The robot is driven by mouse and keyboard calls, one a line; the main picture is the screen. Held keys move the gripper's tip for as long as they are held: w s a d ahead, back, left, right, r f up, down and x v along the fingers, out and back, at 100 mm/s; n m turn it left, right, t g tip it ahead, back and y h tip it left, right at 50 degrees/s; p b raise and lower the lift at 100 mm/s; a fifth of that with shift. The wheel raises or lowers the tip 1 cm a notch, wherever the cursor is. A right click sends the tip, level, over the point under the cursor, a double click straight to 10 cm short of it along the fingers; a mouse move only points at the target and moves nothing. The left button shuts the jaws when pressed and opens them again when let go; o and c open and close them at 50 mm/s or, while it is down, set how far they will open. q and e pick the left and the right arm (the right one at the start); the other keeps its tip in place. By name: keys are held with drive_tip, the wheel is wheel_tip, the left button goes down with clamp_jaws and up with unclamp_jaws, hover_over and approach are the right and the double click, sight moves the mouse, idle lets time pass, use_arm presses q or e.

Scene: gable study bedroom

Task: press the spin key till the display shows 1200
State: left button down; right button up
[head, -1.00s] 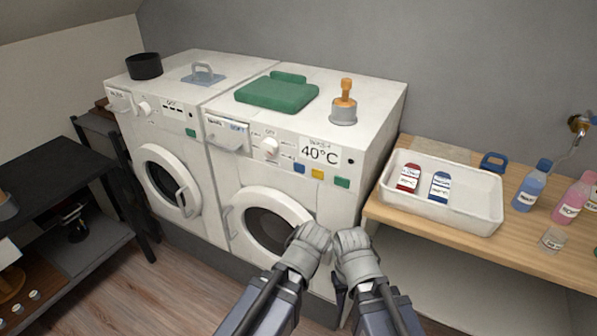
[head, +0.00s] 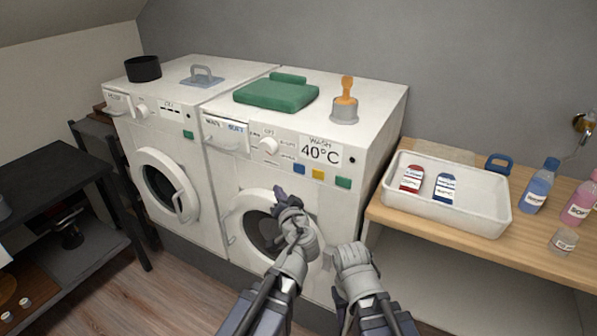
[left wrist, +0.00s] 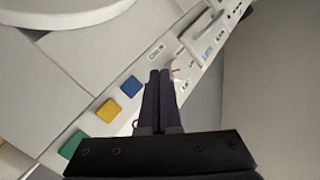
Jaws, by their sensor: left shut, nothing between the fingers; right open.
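The right-hand white washing machine (head: 380,140) has a display (head: 320,151) reading WASH 40°C. Below it are a blue key (head: 299,169), a yellow key (head: 318,174) and a green key (head: 343,182); I cannot read which is the spin key. The left wrist view also shows the blue key (left wrist: 132,86), yellow key (left wrist: 108,110) and green key (left wrist: 72,145). My left gripper (head: 279,194) is shut and empty, in front of the door and below the keys, touching none. My right gripper (head: 352,258) is lower right, apart from the machine; its fingers are mostly hidden.
A second machine (head: 150,130) stands at left. At right, a white tray (head: 450,219) with two bottles rests on a wooden counter (head: 540,247). A dark shelf (head: 50,180) stands far left.

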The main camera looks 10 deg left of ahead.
use_arm(q)
drive_tip(key=shift+w, duration=0.15)
approach(294, 168)
drive_tip(key=shift+s+a+x, duration=0.1)
drive_tip(key=shift+a+x, duration=0.05)
drive_tip(key=shift+x, duration=0.7)
drive_tip(key=shift+s+a+x, duration=0.1)
drive_tip(key=shift+a+x, duration=0.1)
drive_tip(key=shift+x, duration=0.65)
drive_tip(key=shift+s+a+x, duration=0.1)
drive_tip(key=shift+a+x, duration=0.05)
drive_tip(key=shift+x, duration=0.7)
drive_tip(key=shift+w+d+f, duration=0.1)
drive_tip(key=shift+w, duration=0.15)
drive_tip(key=shift+w, duration=0.2)
drive_tip(key=shift+w+d, duration=0.2)
drive_tip(key=shift+w, duration=0.15)
idle(0.7)
idle(0.4)
drive_tip(key=shift+s+a, duration=0.25)
drive_tip(key=shift+s, duration=0.5)
drive_tip(key=shift+s, duration=0.1)
